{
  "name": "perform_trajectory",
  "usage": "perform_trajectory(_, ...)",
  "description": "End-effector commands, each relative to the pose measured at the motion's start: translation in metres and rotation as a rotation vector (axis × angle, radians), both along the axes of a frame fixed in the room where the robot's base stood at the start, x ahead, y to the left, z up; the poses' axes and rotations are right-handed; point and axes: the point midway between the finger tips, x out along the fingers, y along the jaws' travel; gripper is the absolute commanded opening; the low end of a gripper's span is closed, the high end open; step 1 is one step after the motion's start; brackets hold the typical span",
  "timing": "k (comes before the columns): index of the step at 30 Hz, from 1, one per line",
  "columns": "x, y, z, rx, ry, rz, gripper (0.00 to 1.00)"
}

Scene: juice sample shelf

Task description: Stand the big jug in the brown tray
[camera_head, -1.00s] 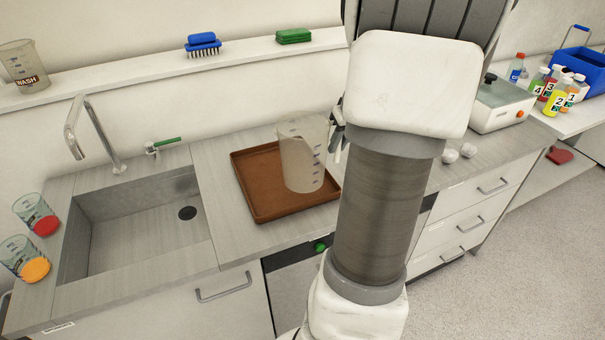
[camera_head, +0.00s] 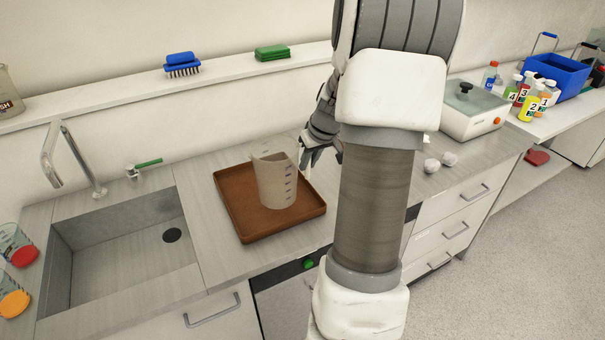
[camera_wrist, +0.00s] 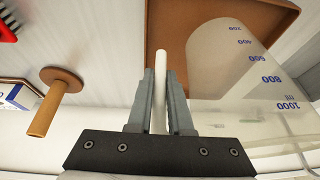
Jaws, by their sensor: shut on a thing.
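The big jug (camera_head: 276,183) is clear with measuring marks and appears close to upright within the brown tray's outline (camera_head: 246,238). I cannot tell whether its base touches the tray floor. My gripper (camera_head: 312,158) is at the jug's right side, partly behind my arm. In the wrist view, my gripper (camera_wrist: 160,100) is shut on a pale upright bar, which looks like the jug's handle (camera_wrist: 161,75). The jug's marked wall (camera_wrist: 235,75) is right of the fingers, with the tray (camera_wrist: 172,25) behind.
A sink (camera_head: 130,245) with a tap (camera_head: 75,160) lies left of the tray. A blue brush (camera_head: 182,65) and green sponge (camera_head: 272,52) sit on the shelf.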

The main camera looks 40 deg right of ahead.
Motion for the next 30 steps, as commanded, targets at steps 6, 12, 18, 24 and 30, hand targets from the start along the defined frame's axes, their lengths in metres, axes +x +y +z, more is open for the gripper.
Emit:
perform_trajectory(6, 0.014, 0.004, -0.013, 0.000, 0.000, -0.002, 0.00)
perform_trajectory(12, 0.013, 0.005, -0.042, 0.002, 0.002, -0.003, 0.00)
perform_trajectory(18, 0.014, 0.004, -0.049, -0.002, -0.002, -0.002, 0.00)
perform_trajectory(24, 0.014, 0.004, -0.050, -0.002, -0.002, -0.002, 0.00)
perform_trajectory(30, 0.014, 0.004, -0.052, -0.002, -0.001, -0.002, 0.36)
